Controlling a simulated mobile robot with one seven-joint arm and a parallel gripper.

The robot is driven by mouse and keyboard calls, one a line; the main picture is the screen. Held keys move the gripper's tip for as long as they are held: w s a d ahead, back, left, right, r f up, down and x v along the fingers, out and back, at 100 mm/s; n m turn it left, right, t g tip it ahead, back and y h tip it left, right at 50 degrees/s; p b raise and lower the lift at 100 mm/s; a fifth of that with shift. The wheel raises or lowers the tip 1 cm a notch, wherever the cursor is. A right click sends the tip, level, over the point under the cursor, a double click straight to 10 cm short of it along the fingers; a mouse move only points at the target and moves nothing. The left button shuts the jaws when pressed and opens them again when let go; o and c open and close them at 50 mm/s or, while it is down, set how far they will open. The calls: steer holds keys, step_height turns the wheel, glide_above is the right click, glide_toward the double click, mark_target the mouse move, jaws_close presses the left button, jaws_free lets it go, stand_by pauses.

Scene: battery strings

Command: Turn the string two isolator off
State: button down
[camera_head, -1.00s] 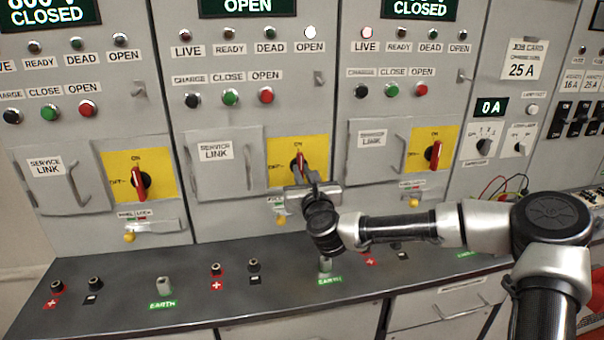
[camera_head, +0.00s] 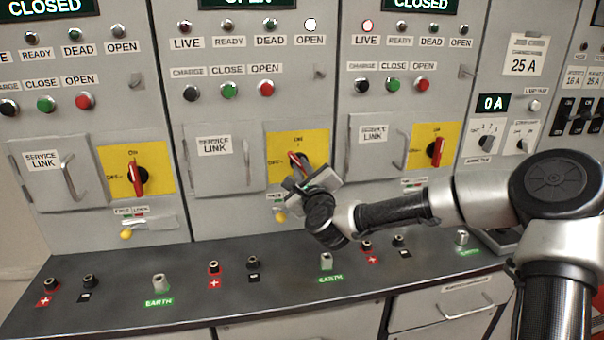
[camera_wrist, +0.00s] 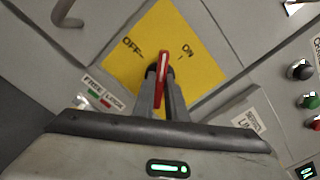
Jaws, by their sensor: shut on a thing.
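The string two isolator is the red handle (camera_head: 294,159) on the yellow plate (camera_head: 318,146) of the middle cabinet. ON is marked at the plate's top and OFF at its left. My gripper (camera_head: 301,177) is shut on the handle. The handle tilts up and left, between ON and OFF. In the wrist view, the red handle (camera_wrist: 163,66) stands between my two fingertips (camera_wrist: 162,82), and its tip points between the OFF and ON marks. My gripper hides the lower part of the handle and some of the plate.
Left (camera_head: 138,178) and right (camera_head: 437,150) cabinets have similar red isolators. The middle service link door (camera_head: 222,172) is closed beside the plate. A dark ledge (camera_head: 200,305) with terminals and earth posts runs below. The middle cabinet's white OPEN lamp (camera_head: 311,25) is lit.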

steer(key=n+b, duration=0.3)
steer(key=n, duration=0.2)
steer(key=shift+f+n, duration=0.15)
steer(key=shift+n, duration=0.25)
steer(key=shift+n+b, duration=1.45)
steer(key=shift+n, duration=0.75)
steer(key=c, duration=1.8)
jaws_free()
steer(key=shift+s, duration=0.1)
steer(key=p+v, duration=0.2)
steer(key=v, duration=1.5)
steer(key=shift+s, duration=0.15)
